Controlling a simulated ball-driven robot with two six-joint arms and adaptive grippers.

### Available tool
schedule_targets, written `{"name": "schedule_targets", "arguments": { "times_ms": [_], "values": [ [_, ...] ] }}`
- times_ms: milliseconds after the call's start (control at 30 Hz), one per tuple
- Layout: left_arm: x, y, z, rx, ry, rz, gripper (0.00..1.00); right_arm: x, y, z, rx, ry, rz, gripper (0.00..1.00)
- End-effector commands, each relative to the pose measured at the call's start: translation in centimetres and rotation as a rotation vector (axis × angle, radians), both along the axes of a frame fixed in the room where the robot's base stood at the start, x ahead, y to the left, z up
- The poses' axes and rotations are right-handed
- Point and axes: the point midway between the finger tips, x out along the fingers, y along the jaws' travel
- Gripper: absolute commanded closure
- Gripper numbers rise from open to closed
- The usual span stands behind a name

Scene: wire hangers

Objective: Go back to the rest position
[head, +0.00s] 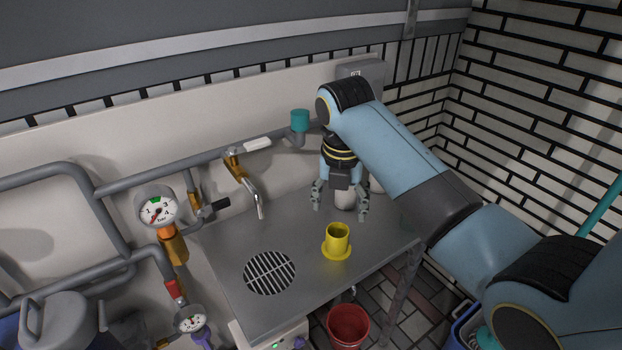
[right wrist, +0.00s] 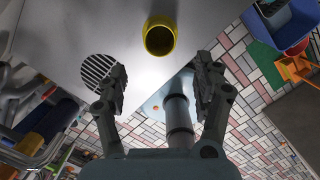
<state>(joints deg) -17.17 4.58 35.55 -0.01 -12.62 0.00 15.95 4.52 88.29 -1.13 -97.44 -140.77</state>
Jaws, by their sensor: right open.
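My right gripper (head: 340,205) points down above the back right part of the metal counter (head: 300,222). Its fingers are spread and nothing is between them. In the right wrist view the open fingers (right wrist: 162,85) frame the counter's edge, with the floor below. A yellow cup-like piece with a flange (head: 337,241) stands upright on the counter, in front of the gripper and apart from it. It also shows in the right wrist view (right wrist: 160,37), beyond the fingertips. My left gripper is in neither view.
A round drain grate (head: 270,272) is set in the counter's front left. A brass tap (head: 245,180), grey pipes (head: 170,172) and a pressure gauge (head: 157,207) stand along the back and left. A red bucket (head: 348,325) is on the floor. A brick wall (head: 540,100) is at the right.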

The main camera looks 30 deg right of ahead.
Motion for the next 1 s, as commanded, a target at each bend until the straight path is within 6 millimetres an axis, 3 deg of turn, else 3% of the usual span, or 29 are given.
{"name": "schedule_targets", "arguments": {
  "times_ms": [200,333,533,700,1000],
  "values": [
    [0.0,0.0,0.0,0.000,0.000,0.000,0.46,-0.2,0.0,-0.1,0.002,-0.003,-0.019,0.32],
    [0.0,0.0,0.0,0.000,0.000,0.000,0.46,-2.1,0.0,-0.6,0.019,-0.032,-0.179,0.32],
    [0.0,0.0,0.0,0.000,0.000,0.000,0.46,-8.7,0.2,-1.2,0.103,-0.138,-0.754,0.32],
    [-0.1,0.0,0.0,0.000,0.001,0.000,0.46,-14.6,0.7,-0.2,0.218,-0.227,-1.289,0.32],
    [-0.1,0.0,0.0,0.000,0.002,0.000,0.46,-20.6,1.5,2.4,0.376,-0.291,-1.862,0.32]
  ]
}}
